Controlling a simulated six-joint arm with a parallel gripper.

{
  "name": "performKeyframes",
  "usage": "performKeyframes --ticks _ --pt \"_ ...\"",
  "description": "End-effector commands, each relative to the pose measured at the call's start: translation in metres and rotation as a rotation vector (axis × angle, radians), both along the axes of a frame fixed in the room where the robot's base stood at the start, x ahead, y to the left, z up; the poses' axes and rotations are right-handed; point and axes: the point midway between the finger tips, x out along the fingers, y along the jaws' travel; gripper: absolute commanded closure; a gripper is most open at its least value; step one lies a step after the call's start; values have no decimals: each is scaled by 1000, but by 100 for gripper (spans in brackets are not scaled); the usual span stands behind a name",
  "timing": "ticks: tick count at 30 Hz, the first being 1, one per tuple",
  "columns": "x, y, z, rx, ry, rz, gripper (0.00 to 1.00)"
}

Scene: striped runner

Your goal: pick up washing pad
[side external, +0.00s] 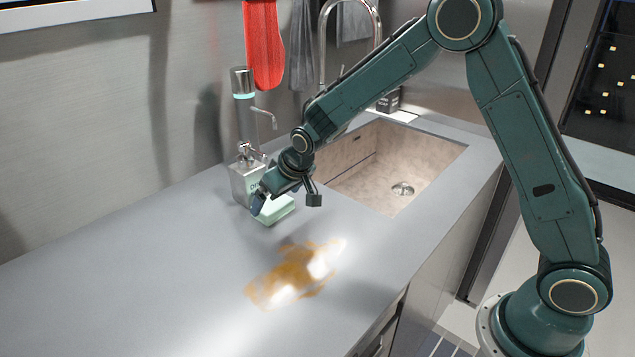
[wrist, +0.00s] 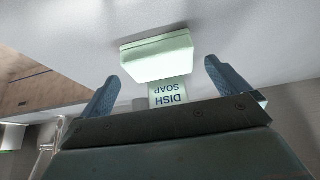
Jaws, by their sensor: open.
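The washing pad (side external: 275,210) is a pale green block lying on the grey counter beside the sink. My gripper (side external: 264,203) is low over the counter at the pad and partly covers it in the side external view. In the wrist view the pad (wrist: 157,56) lies just beyond the fingertips, roughly centred between them. My gripper (wrist: 160,76) shows two blue fingers spread wide apart with nothing held between them. I cannot tell exactly how high the fingertips are above the counter.
A dish soap dispenser (side external: 245,176) stands close behind the pad; its label (wrist: 168,93) shows in the wrist view. The sink (side external: 425,160) opens to the right. An orange-brown spill (side external: 290,275) lies in front on the counter (side external: 130,270). The counter's left side is clear.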

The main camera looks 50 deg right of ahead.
Motion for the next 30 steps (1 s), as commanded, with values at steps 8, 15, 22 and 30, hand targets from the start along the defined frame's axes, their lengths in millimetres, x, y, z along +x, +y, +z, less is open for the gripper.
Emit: performKeyframes --ticks 8,15,22,30 --pt "12 -1 -22 0 1 0 0" --pt "15 0 -25 0 -1 0 0" --pt "14 0 -25 0 -1 0 0" --pt "14 0 -25 0 -1 0 26"
